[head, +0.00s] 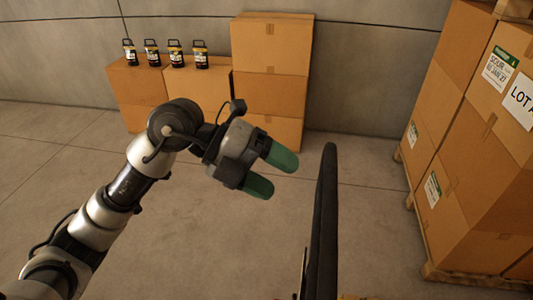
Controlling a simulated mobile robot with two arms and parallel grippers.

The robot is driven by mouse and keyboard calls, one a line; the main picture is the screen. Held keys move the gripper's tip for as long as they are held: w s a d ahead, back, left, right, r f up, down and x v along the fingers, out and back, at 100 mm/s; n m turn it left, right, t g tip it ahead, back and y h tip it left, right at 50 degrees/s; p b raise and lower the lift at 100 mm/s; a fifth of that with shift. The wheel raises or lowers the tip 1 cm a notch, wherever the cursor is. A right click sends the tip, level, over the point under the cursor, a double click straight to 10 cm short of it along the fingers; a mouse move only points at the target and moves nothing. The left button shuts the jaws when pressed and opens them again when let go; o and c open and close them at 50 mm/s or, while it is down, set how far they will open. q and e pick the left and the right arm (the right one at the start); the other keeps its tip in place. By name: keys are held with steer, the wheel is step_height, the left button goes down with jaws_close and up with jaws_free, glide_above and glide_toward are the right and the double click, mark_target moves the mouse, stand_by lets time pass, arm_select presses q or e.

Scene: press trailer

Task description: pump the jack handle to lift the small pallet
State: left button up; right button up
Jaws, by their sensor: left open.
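A black upright bar (325,215), which looks like the jack handle, rises from the bottom edge right of centre. My left gripper (277,174) has green fingertips and is open and empty. It is left of the bar's upper part, with a gap between them in the picture. The jack's lower part is out of view. My right gripper is not in view.
Large cartons (485,150) are stacked on a wooden pallet (440,272) at the right.

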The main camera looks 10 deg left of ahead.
mark_target(323, 204)
arm_select(q)
steer(key=b+x, duration=0.2)
steer(key=x, duration=0.7)
steer(key=shift+s+f, duration=0.15)
steer(key=shift+f, duration=0.05)
steer(key=shift+b+x, duration=0.4)
steer(key=shift+x, duration=0.75)
steer(key=shift+r, duration=0.1)
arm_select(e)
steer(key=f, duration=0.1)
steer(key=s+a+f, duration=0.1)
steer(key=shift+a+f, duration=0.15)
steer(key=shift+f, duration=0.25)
arm_select(q)
jaws_close()
